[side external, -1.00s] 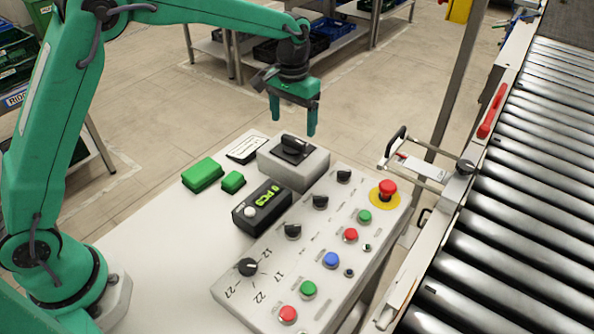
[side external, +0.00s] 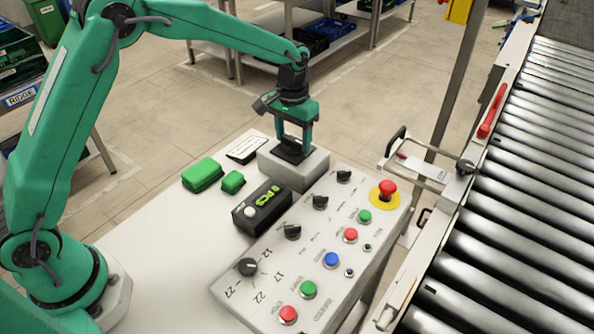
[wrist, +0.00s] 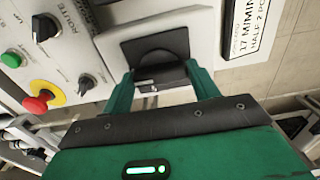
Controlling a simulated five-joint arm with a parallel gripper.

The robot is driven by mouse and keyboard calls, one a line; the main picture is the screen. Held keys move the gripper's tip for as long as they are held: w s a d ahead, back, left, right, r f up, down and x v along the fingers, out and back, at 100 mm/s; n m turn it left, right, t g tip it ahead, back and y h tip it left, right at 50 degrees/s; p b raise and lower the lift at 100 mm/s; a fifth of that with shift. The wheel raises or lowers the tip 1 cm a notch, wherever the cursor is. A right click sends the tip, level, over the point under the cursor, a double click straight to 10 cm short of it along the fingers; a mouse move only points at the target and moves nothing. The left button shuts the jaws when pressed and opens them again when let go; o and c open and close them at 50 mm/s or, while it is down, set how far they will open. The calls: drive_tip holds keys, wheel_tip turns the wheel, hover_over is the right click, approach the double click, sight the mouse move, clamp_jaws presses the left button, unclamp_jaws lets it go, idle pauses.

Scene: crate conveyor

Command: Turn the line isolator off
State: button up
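The line isolator is a grey box (side external: 303,176) at the far end of the white table, with a black plate and black rotary handle (side external: 290,152) on top. My gripper (side external: 293,144) points down over the handle, with one finger on each side of it. In the wrist view, the handle (wrist: 160,76) lies between the spread green fingers (wrist: 160,82), with gaps seeming to show beside it. The fingers look open. Contact with the handle cannot be told. The handle is partly hidden by the fingers in the side view.
A sloped control panel (side external: 270,292) with knobs, coloured buttons and a red emergency stop (side external: 388,188) lies in front of the isolator. A black display box (side external: 262,207) and green blocks (side external: 202,174) stand nearby. A roller conveyor (side external: 500,210) runs at right.

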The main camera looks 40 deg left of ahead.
drive_tip(key=shift+c, duration=1)
drive_tip(key=shift+n, duration=0.4)
drive_tip(key=n, duration=0.7)
drive_tip(key=shift+n, duration=0.3)
drive_tip(key=n, duration=0.4)
drive_tip(key=shift+r+n, duration=0.1)
drive_tip(key=shift+n, duration=0.2)
drive_tip(key=n, duration=0.4)
drive_tip(key=shift+n, duration=0.4)
